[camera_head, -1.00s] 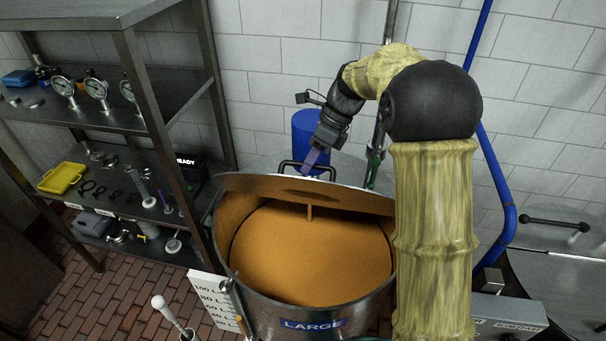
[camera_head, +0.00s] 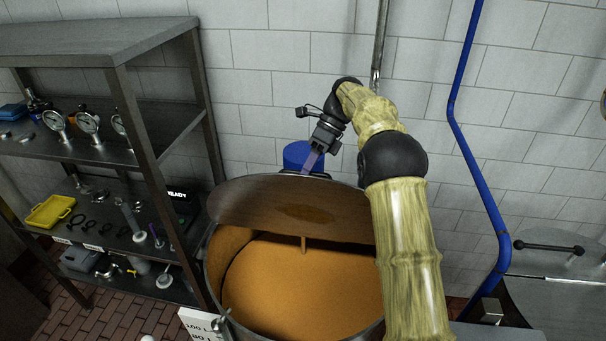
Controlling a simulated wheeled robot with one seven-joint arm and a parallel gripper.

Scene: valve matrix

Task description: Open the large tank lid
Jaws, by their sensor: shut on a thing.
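The large tank (camera_head: 212,285) stands in the middle, with orange-brown contents showing inside. Its round lid (camera_head: 250,200) is tilted up, raised at the back, with its underside facing me. A thin rod hangs below the lid. My gripper (camera_head: 311,165) is at the lid's far upper edge, where the lid's handle is. It is shut on the handle, which is mostly hidden behind the lid in this view. My yellow-sleeved arm reaches over the right side of the tank.
A metal shelf (camera_head: 95,55) with gauges and small parts stands at the left. A blue cylinder (camera_head: 297,153) is behind the lid. A blue pipe (camera_head: 462,140) runs down the tiled wall. Another lid with a bar handle (camera_head: 548,247) is at the right.

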